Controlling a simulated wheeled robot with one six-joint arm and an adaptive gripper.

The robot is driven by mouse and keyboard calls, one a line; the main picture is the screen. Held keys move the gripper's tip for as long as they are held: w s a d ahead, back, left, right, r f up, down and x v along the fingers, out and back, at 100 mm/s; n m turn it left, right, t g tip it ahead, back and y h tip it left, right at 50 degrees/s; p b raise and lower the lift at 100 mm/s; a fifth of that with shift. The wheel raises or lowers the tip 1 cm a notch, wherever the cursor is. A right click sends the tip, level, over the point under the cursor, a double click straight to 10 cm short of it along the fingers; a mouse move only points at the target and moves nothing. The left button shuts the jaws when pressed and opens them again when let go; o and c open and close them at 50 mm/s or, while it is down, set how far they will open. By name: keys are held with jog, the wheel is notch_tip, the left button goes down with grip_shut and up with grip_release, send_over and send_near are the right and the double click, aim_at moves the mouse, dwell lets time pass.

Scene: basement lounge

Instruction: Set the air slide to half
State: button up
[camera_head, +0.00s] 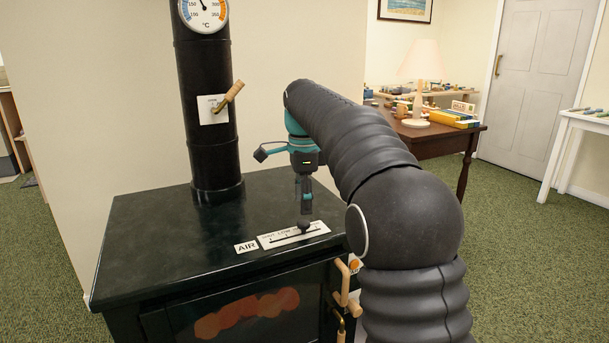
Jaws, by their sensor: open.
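The air slide is a white labelled plate (285,238) on the black stove top, near its front edge. A small "AIR" sign (246,247) lies to its left. The slide's dark round knob (304,227) sits toward the right part of the plate. The words at the left read like "SHUT" and "LOW"; those farther right are partly hidden behind my gripper and knob. My gripper (305,211) is open and points down, its fingertips right at or just above the knob. I cannot tell whether they touch it.
Wooden-handled door fittings (345,283) are on the stove front. The stove top (160,230) left of the slide is clear. A lamp table (450,140) stands behind right.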

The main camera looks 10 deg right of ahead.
notch_tip(320, 180, up, 7)
jog(key=shift+d, duration=0.15)
dwell(0.5)
jog(key=n+t, duration=0.1)
jog(key=n, duration=0.7)
send_over(304, 221)
jog(key=w, duration=0.2)
notch_tip(304, 221, down, 6)
jog(key=s+f+n, duration=0.2)
jog(key=s, duration=0.1)
jog(key=s+d+f+n, duration=0.1)
jog(key=s, duration=0.1)
jog(key=shift+f+n+t, duration=0.3)
jog(key=shift+n, duration=0.1)
jog(key=s+d+f+n+t, duration=0.2)
jog(key=s+f, duration=0.1)
jog(key=s, duration=1.2)
jog(key=s+d+f+n+t, duration=0.2)
jog(key=s+d+f+n, duration=0.1)
jog(key=s, duration=1.3)
jog(key=shift+d+f+n, duration=0.2)
jog(key=shift+f+n, duration=0.1)
jog(key=shift+f, duration=0.25)
